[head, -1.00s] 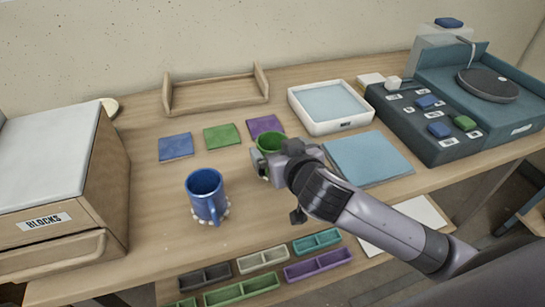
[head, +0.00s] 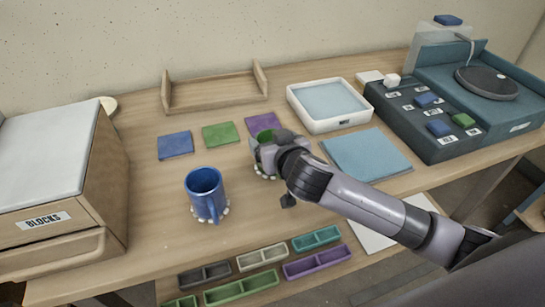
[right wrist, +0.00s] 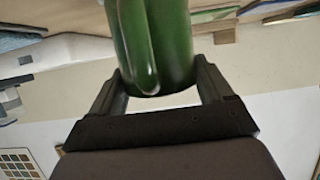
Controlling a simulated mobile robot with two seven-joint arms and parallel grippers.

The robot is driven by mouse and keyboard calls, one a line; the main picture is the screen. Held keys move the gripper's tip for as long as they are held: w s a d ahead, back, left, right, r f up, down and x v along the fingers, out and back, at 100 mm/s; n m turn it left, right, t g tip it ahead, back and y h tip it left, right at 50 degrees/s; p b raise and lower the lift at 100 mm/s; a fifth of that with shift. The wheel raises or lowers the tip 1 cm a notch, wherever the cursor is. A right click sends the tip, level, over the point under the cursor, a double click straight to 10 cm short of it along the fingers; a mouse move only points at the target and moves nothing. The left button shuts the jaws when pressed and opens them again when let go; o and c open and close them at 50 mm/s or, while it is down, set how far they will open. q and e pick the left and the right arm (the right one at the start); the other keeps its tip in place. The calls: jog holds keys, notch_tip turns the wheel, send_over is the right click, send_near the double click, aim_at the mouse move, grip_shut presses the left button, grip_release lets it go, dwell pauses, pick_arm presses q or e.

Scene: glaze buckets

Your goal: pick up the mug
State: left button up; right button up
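A green mug (head: 264,134) stands at its scalloped white coaster on the desk, mostly hidden by my right gripper (head: 266,150) in the head view. In the right wrist view the green mug (right wrist: 172,45) fills the space between the fingers of the right gripper (right wrist: 158,75), its handle facing the camera. A finger lies close along each side; I cannot tell whether they press on it. I also cannot tell whether the mug has left the coaster. A blue mug (head: 206,192) stands upright on another coaster to the left. My left gripper is out of view.
Blue (head: 175,145), green (head: 219,134) and purple (head: 262,123) mats lie behind the mugs. A white tray (head: 345,125), a blue mat (head: 366,156) and a control box (head: 425,120) are right. A wooden cabinet (head: 100,190) is left. Small coloured bins (head: 240,290) sit below the front edge.

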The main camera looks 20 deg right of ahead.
jog(key=shift+r, duration=0.15)
jog(key=shift+c, duration=0.3)
notch_tip(320, 180, up, 20)
jog(key=p, duration=0.2)
jog(key=s+d+f, duration=0.3)
jog(key=s+f, duration=0.3)
jog(key=f, duration=0.1)
jog(key=s+d+f, duration=0.3)
jog(key=s+f, duration=0.4)
jog(key=shift+f+p, duration=0.35)
jog(key=shift+p, duration=0.1)
jog(key=shift+s, duration=0.1)
